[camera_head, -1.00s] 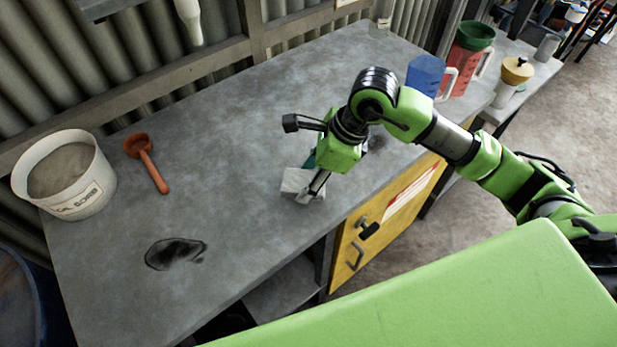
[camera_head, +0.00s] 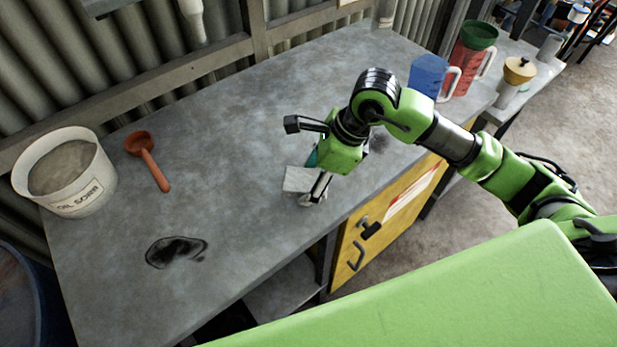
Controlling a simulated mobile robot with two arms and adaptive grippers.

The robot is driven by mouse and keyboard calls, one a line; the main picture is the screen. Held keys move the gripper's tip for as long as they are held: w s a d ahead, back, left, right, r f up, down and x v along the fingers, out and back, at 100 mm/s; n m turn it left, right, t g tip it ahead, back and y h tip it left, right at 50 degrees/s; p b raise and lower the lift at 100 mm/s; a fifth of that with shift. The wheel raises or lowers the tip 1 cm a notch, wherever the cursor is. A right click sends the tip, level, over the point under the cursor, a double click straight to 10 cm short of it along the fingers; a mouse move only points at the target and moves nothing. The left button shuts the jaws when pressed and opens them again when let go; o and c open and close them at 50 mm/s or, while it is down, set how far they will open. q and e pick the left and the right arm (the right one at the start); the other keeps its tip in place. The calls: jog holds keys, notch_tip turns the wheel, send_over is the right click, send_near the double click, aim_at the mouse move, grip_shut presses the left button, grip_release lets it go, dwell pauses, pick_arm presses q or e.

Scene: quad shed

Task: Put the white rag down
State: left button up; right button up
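The white rag (camera_head: 299,179) is a small pale patch on the grey workbench (camera_head: 235,130), near the front edge. It looks flat on the bench top. My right gripper (camera_head: 299,160) is just above and beside it, with its fingers spread wide apart. One finger points left over the bench. The other comes down at the rag's right edge and covers part of it; I cannot tell whether they touch. My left gripper is not in view.
A white bucket (camera_head: 80,196) and an orange scoop (camera_head: 150,160) are at the left. A dark oily stain (camera_head: 176,252) is at the front left. A blue jug (camera_head: 427,76), a red jug (camera_head: 468,70) and a yellow-topped container (camera_head: 517,72) stand at the right. The bench middle is clear.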

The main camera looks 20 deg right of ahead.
jog(key=shift+d+r+p, duration=0.15)
jog(key=shift+r+p, duration=0.3)
jog(key=b+v, duration=0.2)
jog(key=v, duration=1)
jog(key=shift+s, duration=0.1)
